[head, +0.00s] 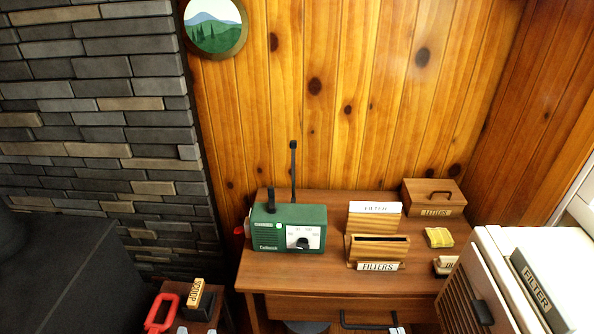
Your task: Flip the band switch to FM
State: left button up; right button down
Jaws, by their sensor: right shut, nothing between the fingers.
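A green radio (289,214) stands on the left part of the wooden desk. Its front has a speaker grille at left and a white dial (303,237) with a dark knob at right. A small pale green spot shows above the grille. A black upright piece (270,200) and a thin black antenna (293,170) rise from its top. I cannot make out which part is the band switch or its position. Only a small light tip of my right gripper (397,330) seems to show at the bottom edge, shut, in front of the desk and well apart from the radio. My left gripper is not in view.
The desk (330,278) also holds a wooden filter box (377,250), a letters box (433,197), and a yellow packet (438,237). A white cabinet (500,265) blocks the right front. A small stand with a scoop block (196,293) and red object (161,313) is at lower left.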

aim_at(239, 229)
jog(key=k+j, duration=0.2)
jog(key=j, duration=0.15)
jog(key=k+j, duration=0.2)
jog(key=j, duration=0.2)
jog(key=k+j+z, duration=0.1)
jog(key=k+j, duration=0.15)
jog(key=j, duration=0.1)
